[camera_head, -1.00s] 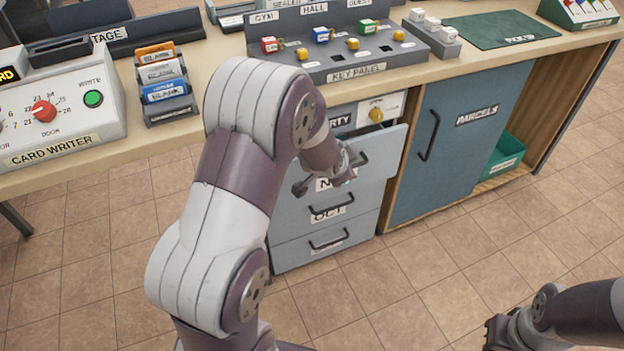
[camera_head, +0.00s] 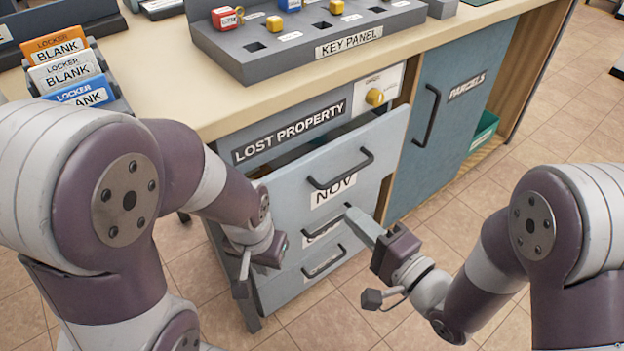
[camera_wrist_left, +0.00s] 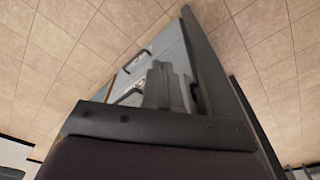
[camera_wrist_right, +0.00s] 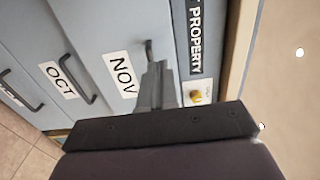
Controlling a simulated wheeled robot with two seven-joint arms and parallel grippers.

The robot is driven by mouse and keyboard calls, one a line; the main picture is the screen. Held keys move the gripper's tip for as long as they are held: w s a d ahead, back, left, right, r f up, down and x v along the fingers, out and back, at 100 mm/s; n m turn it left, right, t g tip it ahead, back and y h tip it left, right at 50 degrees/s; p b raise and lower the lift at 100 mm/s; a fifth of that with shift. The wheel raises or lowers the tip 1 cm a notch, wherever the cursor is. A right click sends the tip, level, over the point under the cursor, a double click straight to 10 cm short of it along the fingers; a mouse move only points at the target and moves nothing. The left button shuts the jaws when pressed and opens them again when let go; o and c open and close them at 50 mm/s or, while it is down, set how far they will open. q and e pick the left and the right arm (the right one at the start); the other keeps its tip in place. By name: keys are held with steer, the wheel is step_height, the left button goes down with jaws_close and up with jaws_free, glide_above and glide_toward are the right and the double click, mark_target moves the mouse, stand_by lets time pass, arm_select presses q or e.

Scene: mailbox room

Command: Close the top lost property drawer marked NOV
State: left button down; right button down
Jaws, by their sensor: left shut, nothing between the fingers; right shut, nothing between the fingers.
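The top drawer marked NOV (camera_head: 290,185) stands pulled out below the LOST PROPERTY panel (camera_head: 291,132), with a dark gap above its front. Its black handle (camera_head: 341,168) is clear in the head view. My right gripper (camera_head: 354,217) is shut and empty, its fingers near the lower part of the NOV front; contact cannot be told. In the right wrist view the shut fingers (camera_wrist_right: 158,84) point toward the NOV front (camera_wrist_right: 98,35). My left gripper (camera_head: 274,250) is shut and empty at the left side of the drawers. Its fingers (camera_wrist_left: 165,88) show in the left wrist view.
The OCT drawer (camera_wrist_right: 45,60) and a lower one sit beneath NOV. A blue PARCELS door (camera_head: 455,110) is to the right. The counter (camera_head: 240,100) above holds the key panel (camera_head: 345,40) and blank locker cards (camera_head: 70,70). The tiled floor (camera_head: 420,325) in front is open.

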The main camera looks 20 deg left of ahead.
mark_target(306, 170)
steer(key=b+x, duration=0.3)
steer(key=x, duration=0.8)
steer(key=shift+w+a+b, duration=0.2)
steer(key=shift+a+b, duration=0.05)
steer(key=shift+b, duration=0.1)
steer(key=shift+w+a, duration=0.1)
steer(key=shift+w+a, duration=0.1)
steer(key=p+x, duration=0.1)
steer(key=x, duration=0.2)
steer(key=shift+w+a, duration=0.2)
steer(key=shift+a, duration=0.1)
steer(key=shift+r, duration=0.2)
